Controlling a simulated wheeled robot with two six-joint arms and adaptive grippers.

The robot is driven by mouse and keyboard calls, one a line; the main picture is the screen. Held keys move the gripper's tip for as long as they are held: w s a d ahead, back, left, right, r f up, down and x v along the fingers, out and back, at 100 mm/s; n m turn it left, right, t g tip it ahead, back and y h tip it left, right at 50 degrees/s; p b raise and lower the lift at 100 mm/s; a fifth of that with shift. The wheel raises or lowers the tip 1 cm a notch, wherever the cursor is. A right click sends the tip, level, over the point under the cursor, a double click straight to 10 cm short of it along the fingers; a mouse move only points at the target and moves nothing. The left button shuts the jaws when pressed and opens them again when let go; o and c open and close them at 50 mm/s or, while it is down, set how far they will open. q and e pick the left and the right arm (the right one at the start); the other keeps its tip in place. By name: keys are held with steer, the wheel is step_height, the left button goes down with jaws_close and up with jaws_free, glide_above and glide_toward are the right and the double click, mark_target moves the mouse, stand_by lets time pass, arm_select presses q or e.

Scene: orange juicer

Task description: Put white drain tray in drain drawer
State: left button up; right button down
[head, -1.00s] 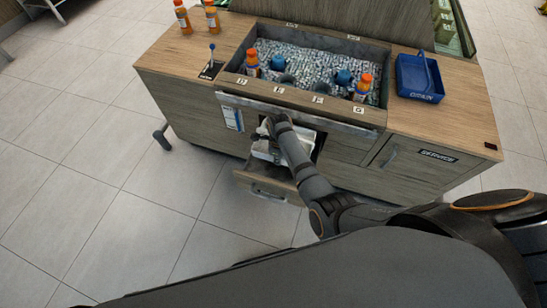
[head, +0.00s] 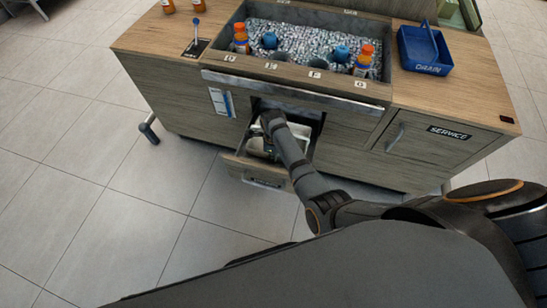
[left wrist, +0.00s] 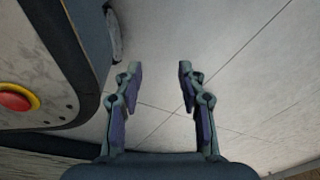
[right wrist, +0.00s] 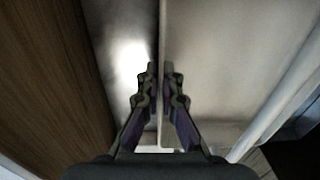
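The white drain tray (head: 296,131) sits in the opened drain drawer (head: 240,163) in the cabinet front in the head view. My right arm hides part of it. My right gripper (head: 258,146) is at the tray, inside the drawer. In the right wrist view its fingertips (right wrist: 162,70) are closed on both sides of a thin upright wall of the tray (right wrist: 225,65). Whether the tray rests fully on the drawer floor cannot be told. My left gripper (left wrist: 158,68) is open and empty above the floor in the left wrist view.
The counter's front rail (head: 290,96) is directly above the drawer. A closed service door (head: 408,142) is to the right. A blue drain bin (head: 425,55) and bottles (head: 363,60) stand on top. A red button (left wrist: 18,97) is near my left gripper. The floor ahead is clear.

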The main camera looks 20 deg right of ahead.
steer(key=shift+f, duration=0.15)
steer(key=c, duration=1.5)
jaws_free()
arm_select(q)
steer(key=shift+w, duration=0.1)
arm_select(e)
step_height(320, 180, up, 4)
steer(key=p, duration=0.4)
arm_select(q)
steer(key=s+r+p, duration=0.3)
steer(key=r+p, duration=0.6)
steer(key=r, duration=0.3)
steer(key=shift+s, duration=0.25)
arm_select(e)
step_height(320, 180, up, 8)
steer(key=shift+r, duration=0.15)
arm_select(q)
steer(key=shift+f, duration=0.1)
